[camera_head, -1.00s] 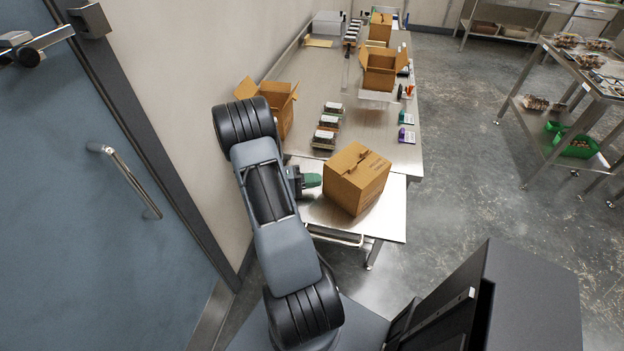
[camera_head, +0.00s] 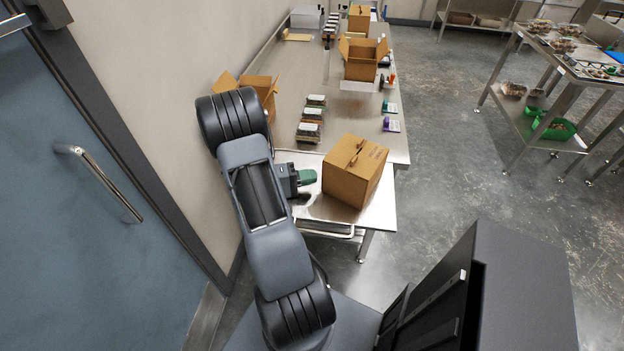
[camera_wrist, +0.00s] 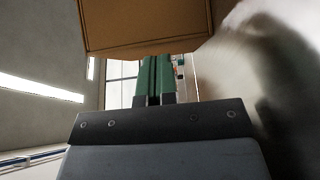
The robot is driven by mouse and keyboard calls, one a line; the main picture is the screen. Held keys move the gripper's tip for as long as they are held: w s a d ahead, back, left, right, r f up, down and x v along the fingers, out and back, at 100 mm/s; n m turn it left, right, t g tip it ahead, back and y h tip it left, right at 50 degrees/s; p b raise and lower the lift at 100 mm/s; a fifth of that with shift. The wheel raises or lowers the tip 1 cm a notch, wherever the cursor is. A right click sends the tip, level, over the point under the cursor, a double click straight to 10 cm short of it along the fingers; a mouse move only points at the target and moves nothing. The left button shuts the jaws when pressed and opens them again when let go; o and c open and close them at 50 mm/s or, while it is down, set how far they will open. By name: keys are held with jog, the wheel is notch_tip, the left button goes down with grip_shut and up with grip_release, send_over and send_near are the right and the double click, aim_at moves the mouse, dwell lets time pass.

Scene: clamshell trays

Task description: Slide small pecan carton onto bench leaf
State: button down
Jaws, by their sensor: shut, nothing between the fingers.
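A closed brown cardboard carton (camera_head: 350,186) stands upright on the bench leaf (camera_head: 376,215), the steel end section nearest me. I take it to be the pecan carton; no label is readable. Whether its far edge crosses the seam to the main bench is hidden. My gripper (camera_head: 307,177) is at the carton's left side, low over the leaf, its green fingers shut and empty. The fingertips are at or very close to the carton's left face. In the wrist view the shut fingers (camera_wrist: 154,76) point at the carton (camera_wrist: 145,27), which fills the top.
On the main bench (camera_head: 352,117) behind are a row of clamshell trays (camera_head: 311,117), an open carton (camera_head: 363,60) and another open carton (camera_head: 262,88) by the wall. The leaf's right and front edges drop to open floor. A door is at left.

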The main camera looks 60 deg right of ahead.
jog(key=w, duration=0.2)
jog(key=w+b, duration=0.1)
jog(key=shift+w+a+f, duration=0.15)
jog(key=shift+w+a, duration=0.05)
jog(key=shift+w, duration=0.2)
jog(key=b+v, duration=0.1)
jog(key=v, duration=0.6)
jog(key=shift+a, duration=0.25)
jog(key=shift+v, duration=0.85)
jog(key=a+r+t+y, duration=0.1)
jog(key=a+r+n+t, duration=0.1)
jog(key=a, duration=0.1)
jog(key=a+r+t+y, duration=0.1)
jog(key=a, duration=0.1)
jog(key=shift+s+r+n+y, duration=0.2)
jog(key=shift+r+n+y, duration=0.1)
jog(key=shift+r, duration=0.1)
jog(key=a+r+n+t+y+p, duration=0.1)
jog(key=a+r+n+t+y, duration=0.2)
jog(key=a, duration=0.4)
jog(key=a+r+n+t+y+p, duration=0.1)
jog(key=a+r+n+t+y, duration=0.1)
jog(key=a+t, duration=0.4)
jog(key=a+r+n+t+y, duration=0.3)
jog(key=a+r+t+y, duration=0.1)
jog(key=a, duration=0.5)
jog(key=shift+w+a+n+t+p, duration=0.15)
jog(key=shift+a+n+t+p, duration=0.2)
jog(key=shift+t, duration=0.35)
jog(key=shift+a, duration=0.1)
